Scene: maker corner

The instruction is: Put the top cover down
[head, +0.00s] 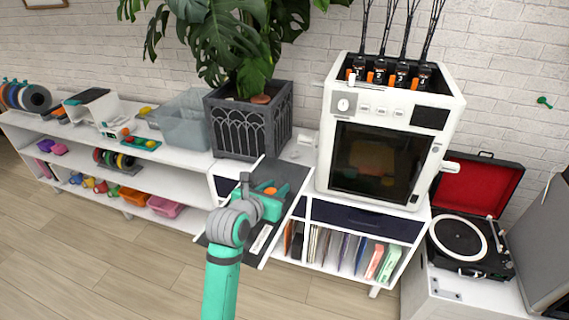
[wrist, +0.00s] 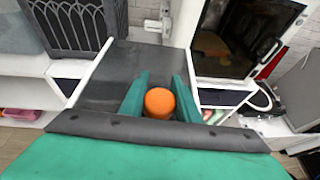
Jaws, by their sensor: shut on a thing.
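The top cover appears to be the dark, flat panel with pale side edges (head: 291,176), seen between the plant pot and the printer. It also shows in the wrist view (wrist: 108,75), reaching away beyond my fingers. My gripper (head: 268,191) is over it, shut on an orange round knob (wrist: 160,102) that sits between the two teal fingers. The panel overlaps the white shelf top and its front part reaches past the shelf front. I cannot tell whether it touches the shelf. My gripper and arm hide part of it.
The white printer (head: 384,140) stands close on the right, its top open with several print heads and tubes. A dark plant pot (head: 248,120) stands close behind on the left. A clear bin (head: 184,120) is further left. A record player (head: 462,238) is at right.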

